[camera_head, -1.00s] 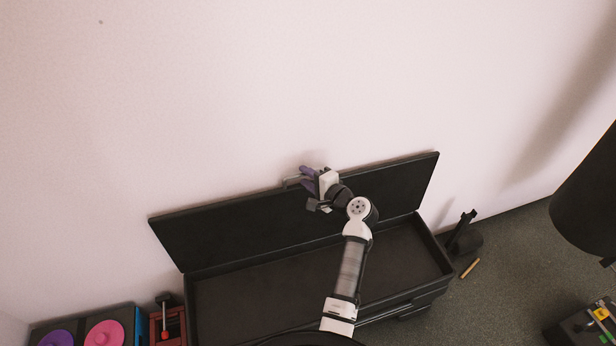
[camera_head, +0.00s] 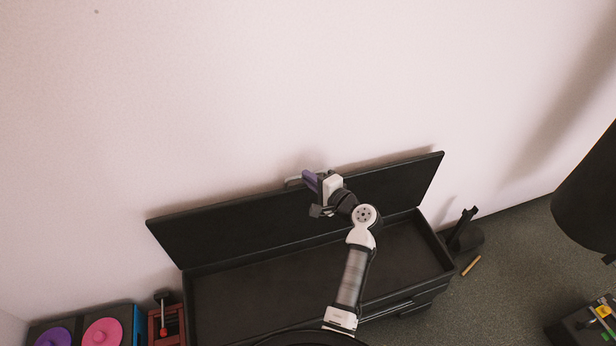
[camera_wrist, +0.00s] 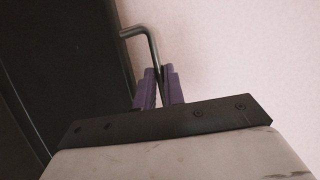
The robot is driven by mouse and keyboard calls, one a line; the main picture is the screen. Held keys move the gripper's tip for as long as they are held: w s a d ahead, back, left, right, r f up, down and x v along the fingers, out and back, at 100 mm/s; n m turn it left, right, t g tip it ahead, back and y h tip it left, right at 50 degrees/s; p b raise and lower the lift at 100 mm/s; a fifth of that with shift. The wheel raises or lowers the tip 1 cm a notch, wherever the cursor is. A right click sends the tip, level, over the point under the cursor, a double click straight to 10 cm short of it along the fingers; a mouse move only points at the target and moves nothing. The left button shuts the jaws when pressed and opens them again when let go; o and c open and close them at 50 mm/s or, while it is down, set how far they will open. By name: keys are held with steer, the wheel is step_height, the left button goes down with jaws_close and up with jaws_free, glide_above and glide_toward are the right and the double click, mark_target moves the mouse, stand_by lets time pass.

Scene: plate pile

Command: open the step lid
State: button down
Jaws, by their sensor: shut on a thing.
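The black step lid (camera_head: 240,228) stands raised and tilted back toward the pale wall, above the open black step box (camera_head: 262,300). Its inside is visible and the box looks empty. My gripper (camera_head: 308,180) is at the lid's upper edge, near its middle. In the wrist view its purple fingers (camera_wrist: 159,88) are shut on a thin grey bent handle (camera_wrist: 151,45). The handle also shows in the head view (camera_head: 292,181) just left of the fingers. The dark lid fills the left of the wrist view (camera_wrist: 60,60).
Pink (camera_head: 102,332) and purple (camera_head: 54,337) discs and a red rack (camera_head: 166,325) stand at the lower left. A dark stand (camera_head: 464,235) and a tan stick (camera_head: 471,265) are on the floor right of the box. A large black object (camera_head: 590,190) hangs at the right edge.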

steer(key=s+d+f+n+t+y+b, duration=0.1)
steer(key=s+d+f+t+b, duration=0.1)
steer(key=s+b, duration=0.4)
steer(key=shift+s+d, duration=0.3)
steer(key=shift+s, duration=0.7)
steer(key=c, duration=1.5)
jaws_free()
steer(key=shift+r, duration=0.1)
steer(key=b+v, duration=0.2)
steer(key=v, duration=1.1)
steer(key=shift+s+d+f, duration=0.2)
steer(key=shift+d, duration=0.15)
